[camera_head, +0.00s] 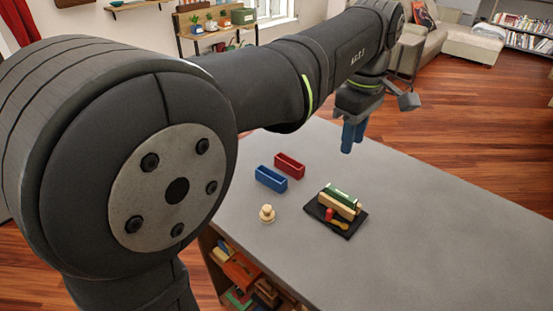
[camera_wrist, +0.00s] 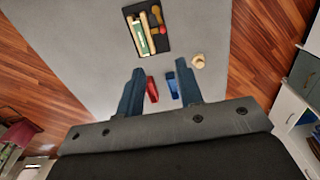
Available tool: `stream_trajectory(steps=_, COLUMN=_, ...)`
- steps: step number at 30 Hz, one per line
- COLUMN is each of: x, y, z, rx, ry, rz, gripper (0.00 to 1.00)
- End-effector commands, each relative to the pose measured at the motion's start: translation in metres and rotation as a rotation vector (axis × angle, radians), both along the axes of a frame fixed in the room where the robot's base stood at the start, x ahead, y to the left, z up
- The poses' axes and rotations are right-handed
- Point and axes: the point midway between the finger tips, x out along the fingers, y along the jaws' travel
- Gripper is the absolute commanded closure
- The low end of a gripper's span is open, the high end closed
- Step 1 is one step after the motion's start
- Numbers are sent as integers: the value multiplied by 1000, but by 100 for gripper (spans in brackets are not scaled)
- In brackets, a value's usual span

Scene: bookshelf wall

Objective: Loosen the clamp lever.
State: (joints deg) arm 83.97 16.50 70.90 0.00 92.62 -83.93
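The clamp stands on a black base (camera_head: 345,229) on the grey table. It has a green bar (camera_head: 343,195) between pale wooden blocks, a red knob (camera_head: 329,214) and a yellow lever (camera_head: 339,224) at the near side. In the wrist view, the yellow lever (camera_wrist: 156,12) and red knob (camera_wrist: 162,30) lie at the top, beyond my fingertips. My gripper (camera_head: 353,134) hangs above the table, behind the clamp and apart from it. The wrist view shows its two blue fingers (camera_wrist: 160,80) spread wide with nothing held.
A blue open tray (camera_head: 270,179) and a red open tray (camera_head: 289,165) stand left of the clamp. A small pale wooden peg-like piece (camera_head: 267,214) stands near the table's left edge. The table (camera_head: 440,220) right of the clamp is clear.

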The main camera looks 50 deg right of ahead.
Motion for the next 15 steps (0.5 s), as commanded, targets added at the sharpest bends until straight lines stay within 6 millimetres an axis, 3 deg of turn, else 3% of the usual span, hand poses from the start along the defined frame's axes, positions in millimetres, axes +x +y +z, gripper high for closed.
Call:
stream_trajectory(steps=1, x=0, y=0, z=-1, rx=1, ry=0, rz=-4, gripper=77)
stream_trajectory(steps=5, x=2, y=-4, z=-7, rx=13, ry=5, rz=-59, gripper=100)
stream_trajectory(steps=15, x=19, y=-25, z=-55, rx=94, ry=66, rz=-513, gripper=100)
